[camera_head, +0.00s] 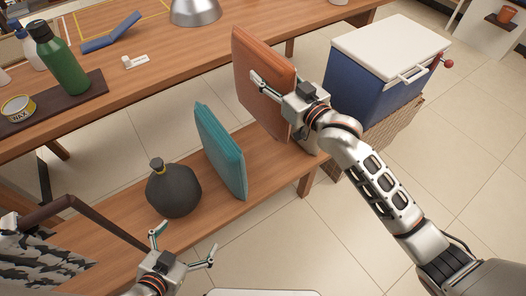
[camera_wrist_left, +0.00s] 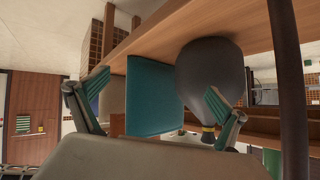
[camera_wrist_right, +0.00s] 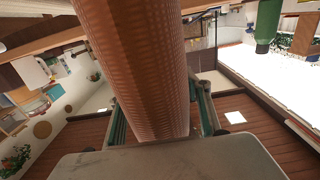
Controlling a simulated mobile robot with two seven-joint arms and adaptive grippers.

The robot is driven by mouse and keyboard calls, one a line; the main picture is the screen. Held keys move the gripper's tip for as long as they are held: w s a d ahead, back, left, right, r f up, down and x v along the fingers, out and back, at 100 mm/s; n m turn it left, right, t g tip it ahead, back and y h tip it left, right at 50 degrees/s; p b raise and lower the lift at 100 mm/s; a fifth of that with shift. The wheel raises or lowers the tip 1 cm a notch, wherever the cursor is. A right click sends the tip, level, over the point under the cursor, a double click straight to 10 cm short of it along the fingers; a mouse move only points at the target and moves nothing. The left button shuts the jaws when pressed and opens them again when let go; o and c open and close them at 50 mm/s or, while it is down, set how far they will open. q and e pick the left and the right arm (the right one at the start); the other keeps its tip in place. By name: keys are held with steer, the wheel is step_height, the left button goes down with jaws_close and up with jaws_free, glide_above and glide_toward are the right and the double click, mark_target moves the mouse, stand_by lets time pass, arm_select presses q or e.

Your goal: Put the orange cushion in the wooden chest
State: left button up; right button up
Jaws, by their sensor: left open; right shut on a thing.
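The orange cushion (camera_head: 258,62) is upright, held above the right part of the low wooden bench. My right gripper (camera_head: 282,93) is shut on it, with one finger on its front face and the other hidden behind. In the right wrist view the cushion (camera_wrist_right: 138,65) stands between both fingers. My left gripper (camera_head: 184,244) is open and empty, in front of the bench near a dark round jug. I cannot make out a wooden chest in any view.
A teal cushion (camera_head: 222,150) and the dark jug (camera_head: 173,188) stand on the low bench (camera_head: 262,172). A blue cooler with a white lid (camera_head: 388,48) is to the right. The long table (camera_head: 150,90) behind holds a green bottle (camera_head: 62,62) and a tin (camera_head: 18,108).

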step_height(320, 180, down, 19)
steer(key=b, duration=0.6)
steer(key=shift+r, duration=0.1)
steer(key=shift+f, duration=0.35)
arm_select(q)
steer(key=d, duration=0.1)
steer(key=w+d+h, duration=0.1)
steer(key=d, duration=0.1)
arm_select(e)
steer(key=shift+f+b, duration=0.1)
steer(key=shift+b, duration=0.2)
steer(key=o, duration=1.1)
steer(key=shift+f, duration=0.1)
arm_select(q)
steer(key=shift+s+a+f, duration=0.1)
steer(key=shift+s+f, duration=0.1)
steer(key=shift+f, duration=0.1)
arm_select(e)
steer(key=shift+o, duration=1.2)
